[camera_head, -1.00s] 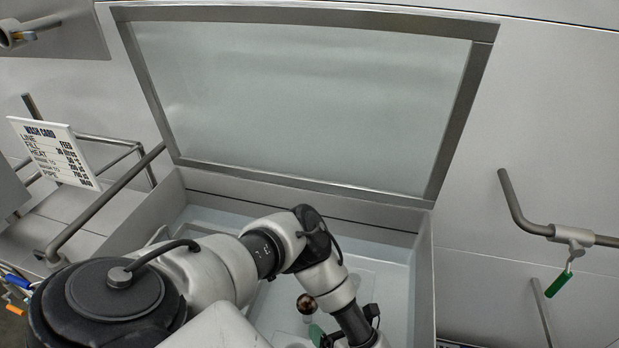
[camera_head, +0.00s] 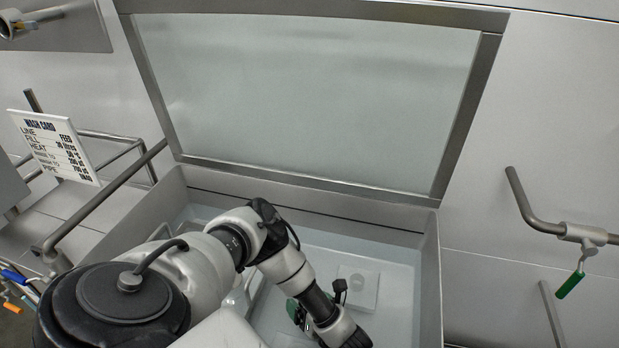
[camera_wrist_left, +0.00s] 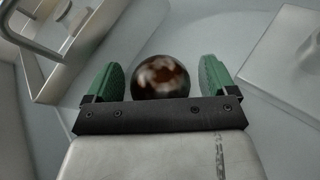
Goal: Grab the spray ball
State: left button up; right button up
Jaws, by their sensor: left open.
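The spray ball (camera_wrist_left: 160,77) is a dark, shiny ball with brown and pale reflections. In the left wrist view it sits between the two green finger pads of my left gripper (camera_wrist_left: 160,80). The gripper is open, with a visible gap between the ball and each pad. In the head view my left gripper (camera_head: 300,316) is low inside the open tank, mostly covered by my own arm, and the ball is hidden there. My right gripper is not in view.
The tank (camera_head: 405,262) has raised walls, and its framed lid (camera_head: 310,95) stands open behind. A pale square plate (camera_head: 368,296) with a round piece lies on the tank floor. A metal frame (camera_wrist_left: 62,60) stands left of the ball. A pipe with a green-handled valve (camera_head: 570,284) is at right.

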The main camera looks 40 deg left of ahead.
pick_arm(q)
jog(key=shift+c, duration=0.2)
jog(key=c, duration=1.1)
